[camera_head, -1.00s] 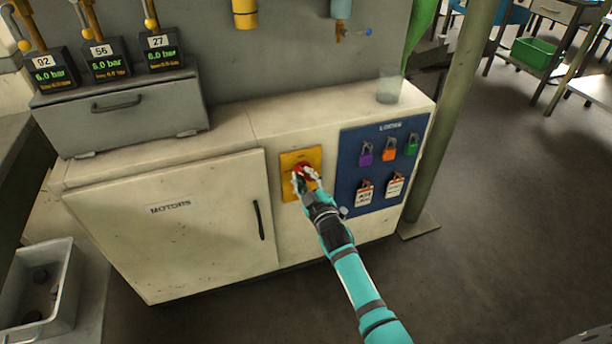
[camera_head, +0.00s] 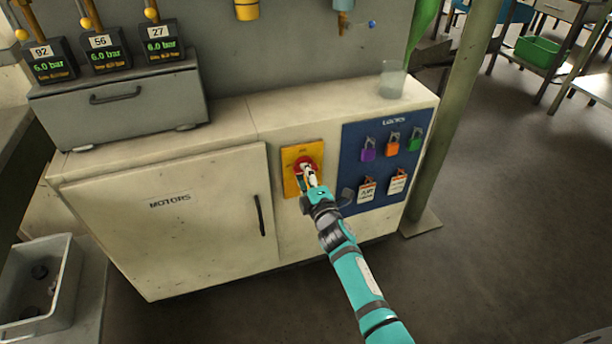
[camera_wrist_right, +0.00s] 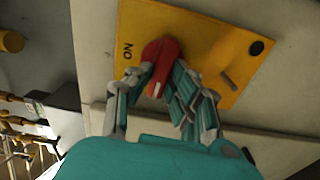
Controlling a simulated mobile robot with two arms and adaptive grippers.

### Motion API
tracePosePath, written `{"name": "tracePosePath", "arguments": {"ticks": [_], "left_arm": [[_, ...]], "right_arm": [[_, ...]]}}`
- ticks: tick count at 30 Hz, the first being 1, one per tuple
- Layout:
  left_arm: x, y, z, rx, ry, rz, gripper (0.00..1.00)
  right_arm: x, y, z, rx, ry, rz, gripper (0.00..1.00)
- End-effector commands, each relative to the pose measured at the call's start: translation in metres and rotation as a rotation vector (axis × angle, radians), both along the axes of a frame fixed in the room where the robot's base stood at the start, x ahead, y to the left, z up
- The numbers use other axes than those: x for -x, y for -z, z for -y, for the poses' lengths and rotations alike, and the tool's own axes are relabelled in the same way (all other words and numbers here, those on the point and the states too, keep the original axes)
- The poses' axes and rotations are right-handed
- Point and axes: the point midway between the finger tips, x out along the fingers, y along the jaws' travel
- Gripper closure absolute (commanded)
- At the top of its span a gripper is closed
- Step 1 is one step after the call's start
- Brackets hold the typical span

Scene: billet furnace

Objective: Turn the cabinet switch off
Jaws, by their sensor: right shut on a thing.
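The cabinet switch is a red rotary handle (camera_head: 304,163) on a yellow plate (camera_head: 290,182), on the front of the cream cabinet (camera_head: 190,225). In the right wrist view the red handle (camera_wrist_right: 160,62) sits on the yellow plate (camera_wrist_right: 205,35), with "ON" printed to its left. My right gripper (camera_head: 309,179) is at the switch, and its fingers (camera_wrist_right: 158,85) are shut on the red handle from both sides. The fingers hide part of the handle in the head view. My left gripper is not in view.
A blue lock board (camera_head: 352,150) with coloured padlocks and tags is just right of the switch. A door marked "MOTORS" (camera_head: 170,200) with a black handle is to the left. A glass (camera_head: 392,80) stands on the cabinet top. A green post (camera_head: 455,110) rises at the right.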

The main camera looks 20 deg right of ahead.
Motion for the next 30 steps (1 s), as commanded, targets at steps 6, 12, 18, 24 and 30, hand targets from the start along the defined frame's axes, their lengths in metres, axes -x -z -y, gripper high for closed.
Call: {"name": "tracePosePath", "arguments": {"ticks": [6,12,18,24,30], "left_arm": [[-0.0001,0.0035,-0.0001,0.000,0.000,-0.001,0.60],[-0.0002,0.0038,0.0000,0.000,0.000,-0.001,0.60],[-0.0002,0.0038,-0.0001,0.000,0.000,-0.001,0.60],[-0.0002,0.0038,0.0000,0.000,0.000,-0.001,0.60],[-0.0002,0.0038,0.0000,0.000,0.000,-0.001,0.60]], "right_arm": [[0.0005,0.0023,-0.0004,0.056,0.000,-0.001,1.00],[0.0006,0.0023,-0.0003,0.071,0.000,-0.001,1.00],[0.0006,0.0024,-0.0002,0.073,0.000,-0.001,1.00],[0.0006,0.0023,-0.0002,0.072,0.000,-0.001,0.69],[0.0003,0.0014,-0.0001,0.071,0.000,0.000,0.60]]}}
